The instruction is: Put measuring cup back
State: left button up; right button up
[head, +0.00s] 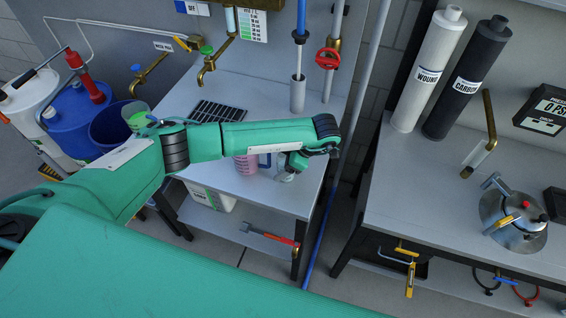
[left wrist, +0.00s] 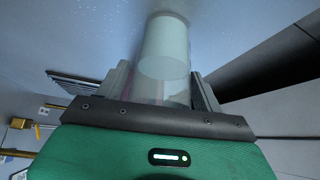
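A pink measuring cup (head: 246,163) with dark marks and a pale handle stands on the left bench, partly hidden by my left arm. My left gripper (head: 288,170) is low over that bench, to the right of the pink cup. A small clear vessel (head: 285,177) shows just below it. In the left wrist view, a pale, see-through cylinder (left wrist: 165,50) stands between the two fingers (left wrist: 163,88). The fingers lie close on both sides of it. I cannot tell whether they press on it. A green translucent cup (head: 138,113) is at the far left. My right gripper is not in view.
The left bench (head: 232,90) has a drain grate (head: 217,111), brass taps (head: 207,65) and an upright tube (head: 298,94) behind my arm. A blue bucket (head: 108,130) stands left. The right bench (head: 400,190) holds two large cylinders (head: 428,75) and a metal pot (head: 512,222).

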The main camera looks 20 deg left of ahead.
pick_arm(q)
jog(key=shift+o, duration=0.3)
jog(key=shift+r, duration=0.1)
jog(key=shift+r, duration=0.15)
jog(key=b+v, duration=0.2)
jog(key=v, duration=1)
jog(key=shift+b, duration=0.3)
